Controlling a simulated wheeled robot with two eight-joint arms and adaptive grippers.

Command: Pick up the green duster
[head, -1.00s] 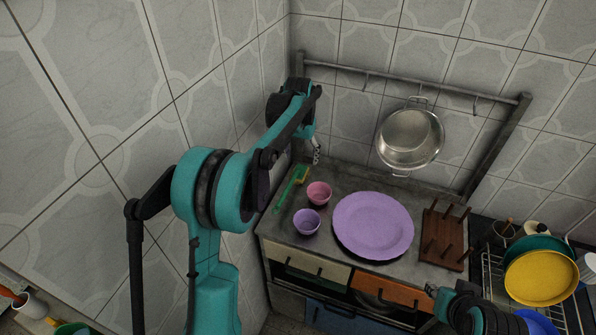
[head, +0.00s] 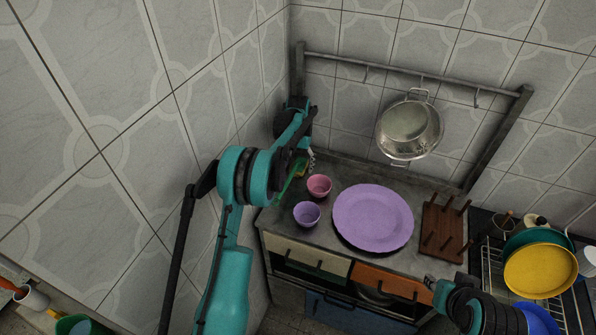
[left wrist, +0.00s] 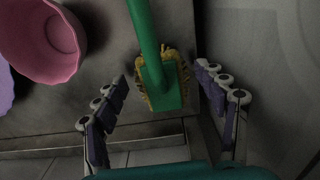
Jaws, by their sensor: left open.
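The green duster (head: 288,187) lies on the grey counter near its left end, partly hidden by my left arm in the head view. In the left wrist view its green handle and head with yellow bristles (left wrist: 163,83) show between the fingers. My left gripper (left wrist: 165,105) is open, with one finger on each side of the duster's head and a gap to each. In the head view the left gripper (head: 311,160) is mostly hidden behind its own arm. My right gripper (head: 430,284) is at the lower right, in front of the counter; its fingers are too small to read.
A pink bowl (head: 319,186) and a purple bowl (head: 306,214) stand close to the right of the duster. A large purple plate (head: 373,217) and a wooden peg rack (head: 443,228) lie farther right. Tiled walls (head: 240,110) close off the left and back.

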